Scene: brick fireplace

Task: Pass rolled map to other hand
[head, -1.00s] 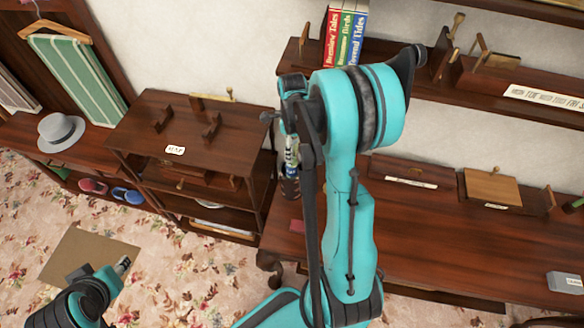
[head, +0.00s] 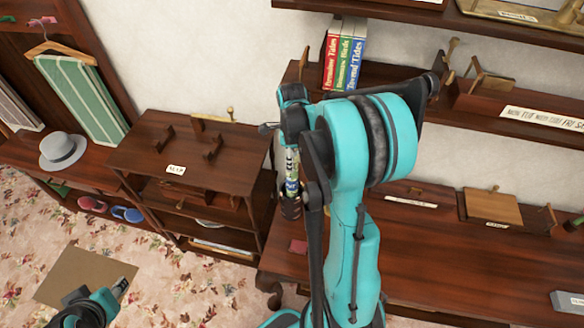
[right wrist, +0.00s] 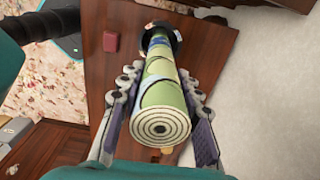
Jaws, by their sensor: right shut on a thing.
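The rolled map (right wrist: 160,95), green and pale with blue lines, lies lengthwise between the fingers of my right gripper (right wrist: 158,88) in the right wrist view. Its spiral end faces the camera and a dark round piece shows at its far end. My right gripper is shut on it. In the head view a narrow part of the map (head: 291,164) shows beside my right arm, above the desk's left end; the arm hides much of the gripper. My left gripper (head: 121,287) is at the lower left, low over a brown mat, well apart from the map. Its fingers are too small to judge.
A wooden shelf unit (head: 223,157) with pegs and a small label stands left of the desk (head: 440,255). A small red block (head: 298,246) lies on the desk's left end. Books (head: 345,58) stand on the wall shelf. A grey hat (head: 63,148) is at left.

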